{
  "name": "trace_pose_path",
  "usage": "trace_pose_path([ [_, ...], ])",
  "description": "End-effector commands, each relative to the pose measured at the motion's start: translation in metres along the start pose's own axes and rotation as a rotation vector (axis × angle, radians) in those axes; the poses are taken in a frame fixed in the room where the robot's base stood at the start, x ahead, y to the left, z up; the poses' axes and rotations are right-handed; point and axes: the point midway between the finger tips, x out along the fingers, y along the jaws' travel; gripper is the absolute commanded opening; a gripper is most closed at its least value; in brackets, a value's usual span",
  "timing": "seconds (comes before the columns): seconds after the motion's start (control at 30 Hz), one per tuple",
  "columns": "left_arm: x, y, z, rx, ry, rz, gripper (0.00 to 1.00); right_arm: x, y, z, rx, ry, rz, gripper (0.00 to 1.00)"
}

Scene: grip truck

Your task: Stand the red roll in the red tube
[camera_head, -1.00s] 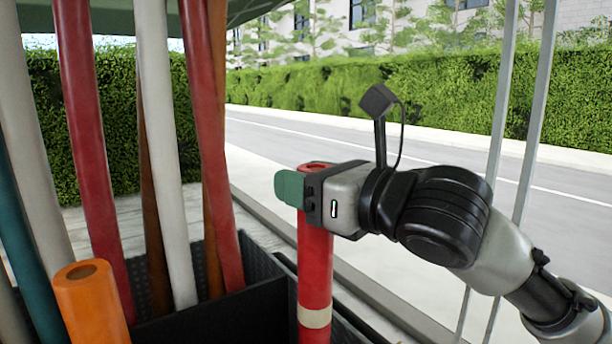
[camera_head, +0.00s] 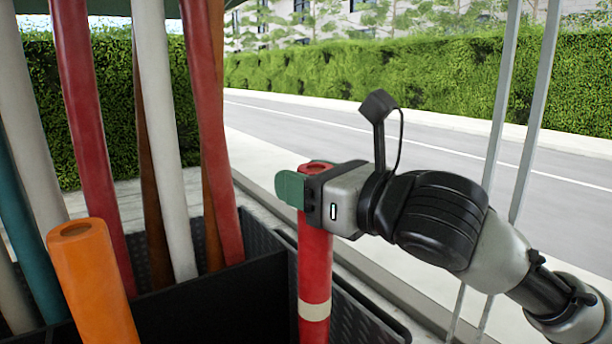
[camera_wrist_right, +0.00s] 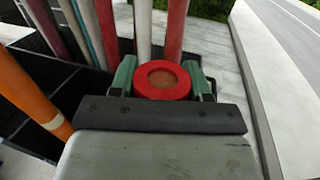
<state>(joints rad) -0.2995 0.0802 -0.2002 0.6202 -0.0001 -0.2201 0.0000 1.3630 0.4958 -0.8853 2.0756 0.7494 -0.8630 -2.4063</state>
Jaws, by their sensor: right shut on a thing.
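A red roll (camera_head: 315,265) with a cream band stands upright in the right gripper (camera_head: 306,190). The green-tipped fingers are shut around the roll just below its top. In the right wrist view the roll's round red end (camera_wrist_right: 163,80) sits between the two green fingers. The roll's lower end is out of the head view. Two long red poles or tubes, one at left (camera_head: 85,140) and one nearer the middle (camera_head: 212,130), lean in the dark bin to the left of the gripper. I cannot tell which thing is the red tube. My left gripper is not in view.
The black bin (camera_head: 215,300) has divided compartments, one open just left of the held roll. An orange roll (camera_head: 95,285) stands at front left. White (camera_head: 163,150), teal (camera_head: 30,240) and brown poles crowd the bin. Two thin grey bars (camera_head: 500,110) rise at right.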

Motion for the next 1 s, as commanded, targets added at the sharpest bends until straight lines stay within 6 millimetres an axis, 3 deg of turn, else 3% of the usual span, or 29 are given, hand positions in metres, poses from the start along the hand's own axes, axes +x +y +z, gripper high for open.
trace_pose_path([
  [1.0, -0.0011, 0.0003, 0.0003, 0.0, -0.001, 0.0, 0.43, -0.0003, 0.0005, -0.0073, -0.001, -0.003, 0.001, 0.0],
])
